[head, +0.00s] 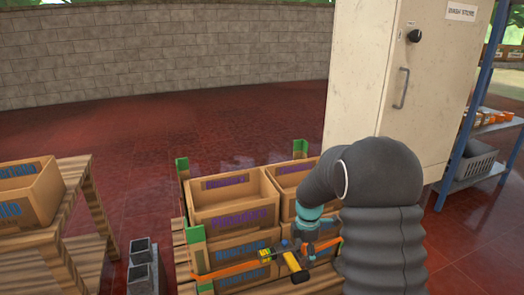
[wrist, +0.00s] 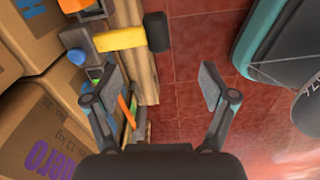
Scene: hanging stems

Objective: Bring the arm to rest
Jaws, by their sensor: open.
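My arm is dark grey with teal joints and bends down at the right of the head view. My gripper (wrist: 160,92) is open in the wrist view, its two fingers wide apart with nothing between them. Red tiled floor shows beyond the gap. A yellow and black tool-like piece (wrist: 120,38) lies just past the left finger; it also shows in the head view (head: 292,261), by the front of the stacked cartons. In the head view the fingertips are hard to make out beside the cartons.
Stacked cartons (head: 232,222) with an orange strap (head: 226,271) stand on a wooden pallet with green corner posts. A wooden table (head: 80,216) with a carton (head: 42,198) is at left. A cream cabinet (head: 385,110) and blue shelf rack (head: 466,115) stand behind at right. Open floor (head: 190,125) lies behind.

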